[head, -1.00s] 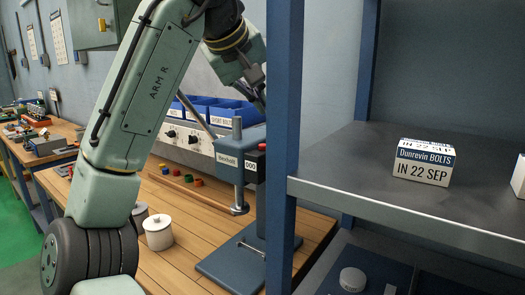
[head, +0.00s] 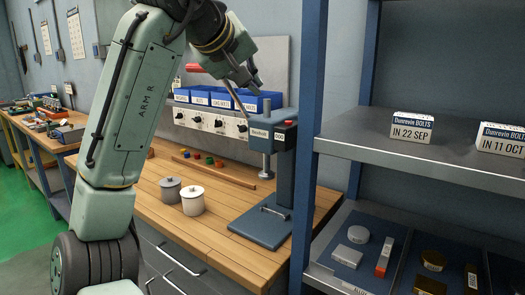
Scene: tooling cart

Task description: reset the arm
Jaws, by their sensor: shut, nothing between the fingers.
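My pale green arm rises on the left side of the head view and bends over at the top. My gripper (head: 248,80) hangs from the dark wrist, pointing down and right, in front of the blue bins and grey back panel. Its fingers are shut with nothing between them. It appears above and left of the blue bench press (head: 284,160) in the picture; the distance between them is hard to judge.
The wooden bench (head: 215,232) carries a grey lidded pot (head: 170,190), a white lidded pot (head: 193,201) and small coloured pieces. Blue bins (head: 222,98) stand behind. A blue-framed shelf (head: 385,150) at right holds two bolt boxes, with trays of parts below.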

